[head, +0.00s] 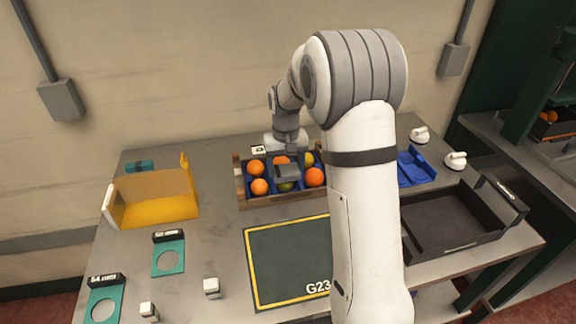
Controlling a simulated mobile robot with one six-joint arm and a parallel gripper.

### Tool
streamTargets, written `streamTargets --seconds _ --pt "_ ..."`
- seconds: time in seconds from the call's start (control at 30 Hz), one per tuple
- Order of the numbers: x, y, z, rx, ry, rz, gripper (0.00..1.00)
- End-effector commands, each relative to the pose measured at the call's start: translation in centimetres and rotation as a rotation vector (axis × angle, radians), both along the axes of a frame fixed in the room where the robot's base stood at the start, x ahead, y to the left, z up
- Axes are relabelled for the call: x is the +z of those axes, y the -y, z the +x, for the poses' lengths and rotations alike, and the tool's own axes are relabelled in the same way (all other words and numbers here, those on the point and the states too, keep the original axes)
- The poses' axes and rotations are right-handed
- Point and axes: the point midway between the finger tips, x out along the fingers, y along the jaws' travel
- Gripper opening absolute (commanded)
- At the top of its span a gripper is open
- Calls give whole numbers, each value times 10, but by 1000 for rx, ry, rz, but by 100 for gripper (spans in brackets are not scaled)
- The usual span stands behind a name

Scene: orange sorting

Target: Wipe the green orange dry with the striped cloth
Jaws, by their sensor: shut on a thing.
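A green orange (285,187) shows in the front middle of the fruit crate (285,201), its top covered by my gripper. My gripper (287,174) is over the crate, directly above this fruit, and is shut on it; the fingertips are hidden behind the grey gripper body. Another yellow-green fruit (309,159) shows in the back row at the right, partly hidden. I cannot make out a striped cloth. A small teal item (139,166) lies at the back left, too small to tell what it is.
Several oranges sit around the gripper in the crate. A yellow bin (155,212) stands left, a dark G23 mat (285,255) lies in front, and a black tray (440,252) and blue holder (415,167) are right. My arm hides part of the table.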

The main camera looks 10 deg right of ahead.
Motion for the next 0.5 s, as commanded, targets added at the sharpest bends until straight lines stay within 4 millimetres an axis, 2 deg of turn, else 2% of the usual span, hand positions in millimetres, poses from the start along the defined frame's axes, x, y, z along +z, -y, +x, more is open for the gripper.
streamTargets --seconds 0.23,0.5 --pt "0 -11 0 1 0 0 45" --pt "-1 -1 0 -2 0 0 45"
